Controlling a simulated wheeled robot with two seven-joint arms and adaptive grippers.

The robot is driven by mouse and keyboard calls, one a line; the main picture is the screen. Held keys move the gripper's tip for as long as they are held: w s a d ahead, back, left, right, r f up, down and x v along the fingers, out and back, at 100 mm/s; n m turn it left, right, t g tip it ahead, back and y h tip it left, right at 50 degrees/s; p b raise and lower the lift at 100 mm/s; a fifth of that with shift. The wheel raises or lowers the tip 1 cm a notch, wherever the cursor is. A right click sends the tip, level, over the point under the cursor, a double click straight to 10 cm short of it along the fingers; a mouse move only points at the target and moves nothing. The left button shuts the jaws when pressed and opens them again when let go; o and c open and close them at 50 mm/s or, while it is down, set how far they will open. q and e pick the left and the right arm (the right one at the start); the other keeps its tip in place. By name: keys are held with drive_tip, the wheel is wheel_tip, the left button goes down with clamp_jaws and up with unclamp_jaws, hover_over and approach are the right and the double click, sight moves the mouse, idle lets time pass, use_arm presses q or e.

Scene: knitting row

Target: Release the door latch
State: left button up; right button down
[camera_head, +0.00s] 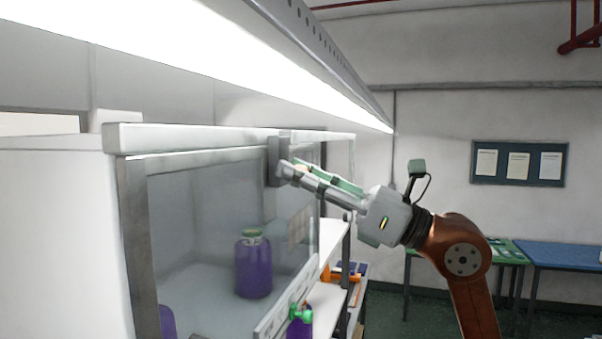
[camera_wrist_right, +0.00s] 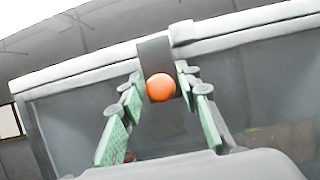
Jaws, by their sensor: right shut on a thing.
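The door (camera_head: 205,215) is a framed clear pane on a white cabinet. The latch is a dark grey block (camera_head: 273,161) at the upper edge of the door frame. In the right wrist view the block (camera_wrist_right: 154,52) carries a round orange knob (camera_wrist_right: 160,87). My right gripper (camera_head: 292,172) reaches in from the right to the latch, with its fingers on either side of the knob; in the right wrist view the gripper (camera_wrist_right: 159,90) is shut on the knob. The fingers hide part of the knob in the head view. My left gripper is not in view.
A purple jar with a green lid (camera_head: 253,265) stands behind the pane. White shelves (camera_head: 330,295) with a green-topped purple bottle (camera_head: 300,318) stand to the right of the door. A bright lamp bar (camera_head: 200,50) hangs above. A blue table (camera_head: 565,256) stands at the far right.

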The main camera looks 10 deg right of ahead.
wheel_tip(320, 180, down, 4)
drive_tip(key=b, duration=0.2)
drive_tip(key=shift+a+b, duration=0.15)
drive_tip(key=shift+b, duration=0.2)
drive_tip(key=c, duration=1.8)
unclamp_jaws()
drive_tip(key=shift+o, duration=0.4)
drive_tip(key=shift+r, duration=0.1)
drive_tip(key=v, duration=1.2)
drive_tip(key=shift+d, duration=0.2)
